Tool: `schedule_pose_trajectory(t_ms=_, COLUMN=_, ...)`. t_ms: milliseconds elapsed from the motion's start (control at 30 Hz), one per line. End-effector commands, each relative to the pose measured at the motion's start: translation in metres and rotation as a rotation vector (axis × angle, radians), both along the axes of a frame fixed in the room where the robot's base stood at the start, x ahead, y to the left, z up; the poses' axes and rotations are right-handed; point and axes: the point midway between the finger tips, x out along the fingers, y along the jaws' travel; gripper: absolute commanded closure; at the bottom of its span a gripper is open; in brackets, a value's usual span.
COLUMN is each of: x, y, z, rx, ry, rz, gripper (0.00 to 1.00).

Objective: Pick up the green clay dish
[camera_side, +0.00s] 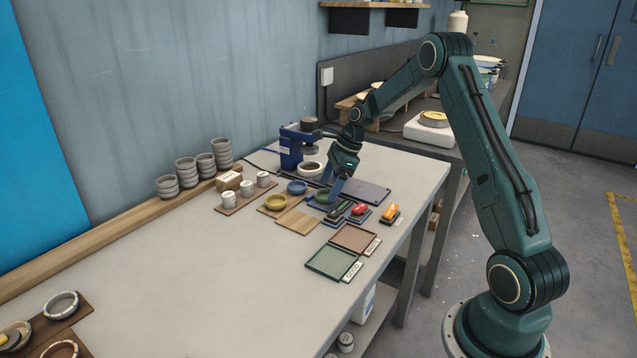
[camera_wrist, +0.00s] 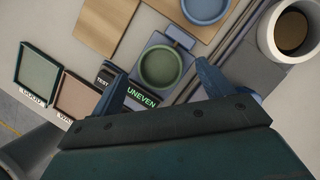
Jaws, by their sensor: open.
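The green clay dish (camera_wrist: 160,67) is small, round and shallow. It sits on a small blue-grey device whose display (camera_wrist: 141,97) reads "UNEVEN" in green. The dish also shows in the side view (camera_side: 322,196), partly behind my gripper (camera_side: 337,190). My gripper is open and points down over the device. In the wrist view its two fingertips (camera_wrist: 157,68) are apart, left and right of the dish, with nothing held. I cannot tell the exact height of the fingertips above the dish.
A blue dish (camera_side: 297,187) and a yellow dish (camera_side: 276,203) sit on a wooden board to the left. A green tray (camera_side: 337,263) and a reddish-brown tray (camera_side: 355,239) lie nearer the table's front edge. A white ring-shaped pot (camera_side: 309,169) and blue press (camera_side: 291,148) stand behind.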

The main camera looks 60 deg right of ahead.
Motion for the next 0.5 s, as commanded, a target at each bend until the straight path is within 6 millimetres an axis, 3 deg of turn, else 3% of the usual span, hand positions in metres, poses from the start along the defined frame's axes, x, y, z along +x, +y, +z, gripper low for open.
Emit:
schedule_pose_trajectory(t_ms=200, x=0.005, y=0.006, z=-0.017, rx=0.001, ry=0.001, rz=0.001, gripper=0.21)
schedule_pose_trajectory(t_ms=500, x=0.005, y=0.006, z=-0.018, rx=0.0, ry=0.0, rz=0.0, gripper=0.21)
